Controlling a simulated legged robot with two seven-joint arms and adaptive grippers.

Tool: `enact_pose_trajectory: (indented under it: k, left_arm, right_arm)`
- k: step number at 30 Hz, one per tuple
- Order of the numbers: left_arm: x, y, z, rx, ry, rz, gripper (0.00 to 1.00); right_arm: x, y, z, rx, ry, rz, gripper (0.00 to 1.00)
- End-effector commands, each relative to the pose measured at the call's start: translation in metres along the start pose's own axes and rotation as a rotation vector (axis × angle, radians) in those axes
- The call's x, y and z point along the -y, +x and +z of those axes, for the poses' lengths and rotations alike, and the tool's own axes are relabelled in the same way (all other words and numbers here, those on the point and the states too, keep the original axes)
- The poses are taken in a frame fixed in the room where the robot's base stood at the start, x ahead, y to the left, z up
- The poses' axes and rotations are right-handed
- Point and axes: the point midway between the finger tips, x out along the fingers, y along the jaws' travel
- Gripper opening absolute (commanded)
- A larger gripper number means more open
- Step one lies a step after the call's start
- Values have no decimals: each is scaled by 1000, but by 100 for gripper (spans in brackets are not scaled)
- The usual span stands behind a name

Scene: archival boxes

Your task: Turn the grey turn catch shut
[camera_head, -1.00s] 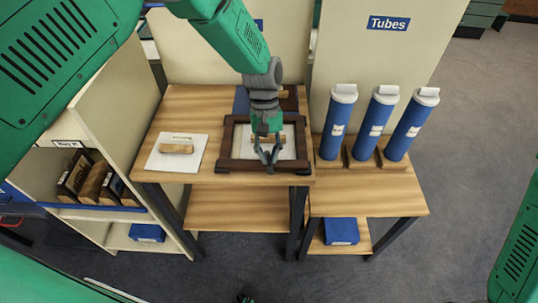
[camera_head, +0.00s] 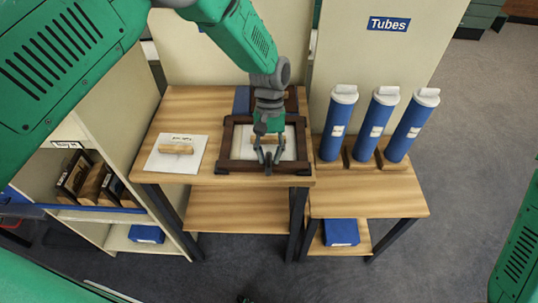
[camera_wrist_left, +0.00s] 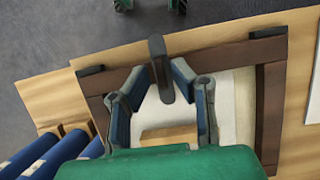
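The grey turn catch (camera_wrist_left: 157,62) is a dark, rounded bar on the near rail of a brown wooden frame (camera_wrist_left: 220,57). In the left wrist view it lies across the rail, slightly tilted. The frame also shows in the head view (camera_head: 228,145), lying flat on the table. My left gripper (camera_head: 269,168) points down at the near rail. In the left wrist view its two fingertips (camera_wrist_left: 163,72) sit on either side of the catch and look closed against it. The catch is hard to make out in the head view. My right gripper is not in view.
A white sheet with a wooden block (camera_head: 176,149) lies left of the frame. Several blue tubes (camera_head: 338,125) stand in wooden holders to the right. A shelf with brown items (camera_head: 75,175) is at the left. A small wooden block (camera_wrist_left: 168,133) lies inside the frame.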

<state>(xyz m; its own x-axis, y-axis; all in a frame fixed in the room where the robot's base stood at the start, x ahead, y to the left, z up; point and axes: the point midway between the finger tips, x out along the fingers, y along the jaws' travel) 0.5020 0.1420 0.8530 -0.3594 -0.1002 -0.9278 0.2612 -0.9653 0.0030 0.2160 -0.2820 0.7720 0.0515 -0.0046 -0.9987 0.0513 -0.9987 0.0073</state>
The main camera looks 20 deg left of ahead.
Motion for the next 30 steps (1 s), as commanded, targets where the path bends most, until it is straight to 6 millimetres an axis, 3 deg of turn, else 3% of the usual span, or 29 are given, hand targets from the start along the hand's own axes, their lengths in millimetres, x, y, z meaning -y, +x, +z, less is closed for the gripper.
enact_pose_trajectory:
  k: [9, 13, 24, 30]
  left_arm:
    - [1, 0, 3, 5, -1, -1, 28]
    - [1, -9, 3, 4, -2, -1, 28]
    - [-1, -83, -1, 4, -2, -1, 28]
    - [-1, -110, -2, 6, -2, -2, 28]
  right_arm:
    - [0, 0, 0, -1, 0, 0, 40]
    - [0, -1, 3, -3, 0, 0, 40]
    - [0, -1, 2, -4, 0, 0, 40]
    - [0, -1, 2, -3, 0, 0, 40]
